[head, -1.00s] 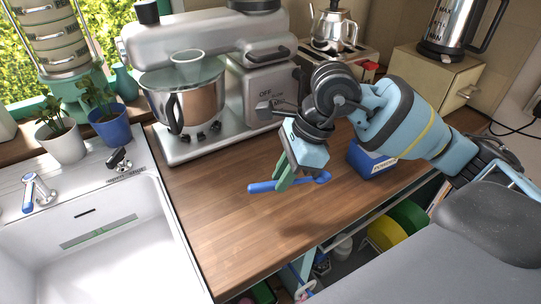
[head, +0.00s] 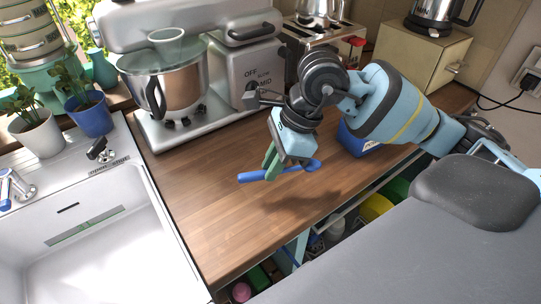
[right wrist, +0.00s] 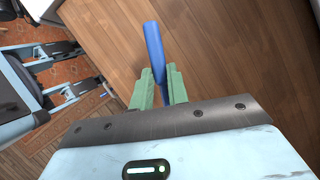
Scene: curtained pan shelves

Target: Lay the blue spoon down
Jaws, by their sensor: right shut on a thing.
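The blue spoon (head: 252,176) is in my right gripper (head: 271,166), whose green fingers are shut on it. In the head view the spoon lies roughly level, its handle end pointing left and its other end (head: 311,165) showing right of the fingers. In the right wrist view the spoon (right wrist: 153,45) sticks out between the two green fingertips (right wrist: 160,80). The wooden counter (head: 215,215) is below it. I cannot tell for certain whether the spoon touches the counter, but a shadow lies apart from it on the wood. My left gripper is not in view.
A stand mixer with a steel bowl (head: 180,92) stands behind the gripper. A blue box (head: 352,143) is to the right, partly behind my arm. The white sink (head: 100,235) is on the left. The front of the counter is clear, with open shelves below its edge.

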